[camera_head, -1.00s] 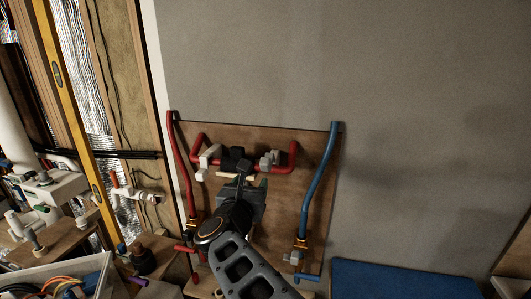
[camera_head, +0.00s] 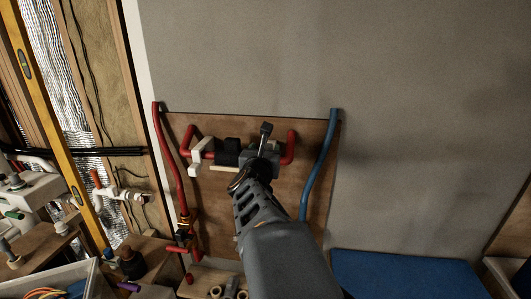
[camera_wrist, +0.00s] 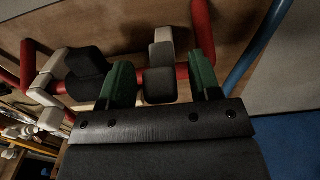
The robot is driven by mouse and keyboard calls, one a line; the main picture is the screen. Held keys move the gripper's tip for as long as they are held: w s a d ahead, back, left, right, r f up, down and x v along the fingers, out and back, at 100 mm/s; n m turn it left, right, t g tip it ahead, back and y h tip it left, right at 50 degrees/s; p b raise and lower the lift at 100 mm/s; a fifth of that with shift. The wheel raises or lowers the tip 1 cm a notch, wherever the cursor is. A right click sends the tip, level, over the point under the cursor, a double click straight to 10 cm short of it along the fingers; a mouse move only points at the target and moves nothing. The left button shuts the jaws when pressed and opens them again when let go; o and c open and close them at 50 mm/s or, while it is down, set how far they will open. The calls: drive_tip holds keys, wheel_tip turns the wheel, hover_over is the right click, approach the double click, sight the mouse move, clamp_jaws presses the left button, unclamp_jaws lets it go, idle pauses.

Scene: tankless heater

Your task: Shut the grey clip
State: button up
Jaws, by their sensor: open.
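In the wrist view, the grey clip on the red pipe has a pale upper part (camera_wrist: 164,42) and a dark block (camera_wrist: 160,88) facing me. My gripper (camera_wrist: 161,76) is open, with one green finger on each side of the dark block. A small gap shows on each side, so the fingers do not appear to be gripping it. In the head view my gripper (camera_head: 260,160) is in front of the right part of the red pipe and hides most of the clip. How far the clip is open cannot be told.
A white clip (camera_head: 197,158) and a black clip (camera_head: 228,152) sit to the left on the same red pipe (camera_head: 289,147). A blue pipe (camera_head: 320,165) rises at the right of the wooden board (camera_head: 300,125). The grey wall beyond is bare.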

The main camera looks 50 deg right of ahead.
clamp_jaws()
idle(0.6)
